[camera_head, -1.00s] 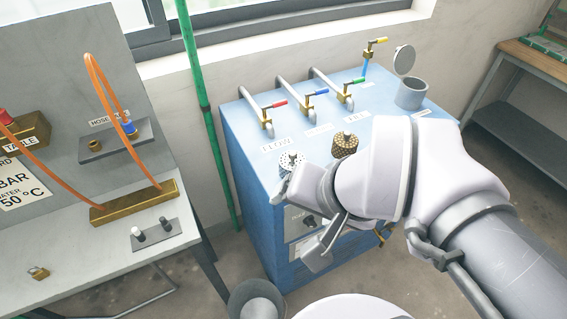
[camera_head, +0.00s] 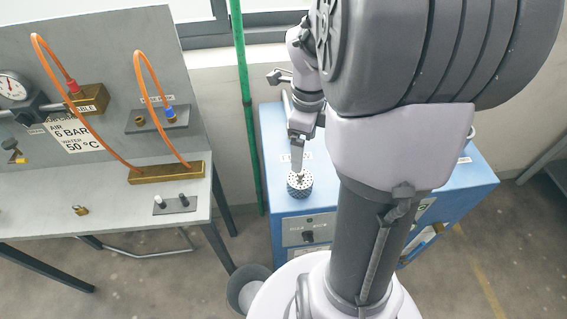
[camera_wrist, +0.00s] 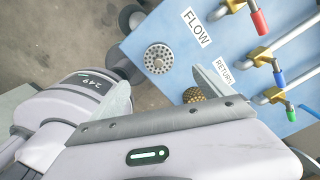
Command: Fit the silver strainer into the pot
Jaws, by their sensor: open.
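The silver strainer (camera_head: 299,188), a short perforated cylinder with a knob on top, stands on the near left of the blue cabinet top. In the wrist view it shows from above as a round perforated disc (camera_wrist: 158,58) beyond my fingers. My gripper (camera_head: 298,162) is over the strainer, pointing down, with a finger overlapping its top in the head view. In the wrist view my gripper (camera_wrist: 166,90) has its two fingers wide apart with nothing between them. I cannot tell whether a finger touches the strainer. The pot is hidden behind my arm in the head view.
A brass strainer (camera_wrist: 194,95) stands beside the silver one, partly behind a finger. Valves with red (camera_wrist: 260,22), blue (camera_wrist: 279,79) and green handles line the blue cabinet top (camera_wrist: 140,40). A grey bench (camera_head: 40,205) with orange hoses stands left; a green pipe (camera_head: 245,110) rises between.

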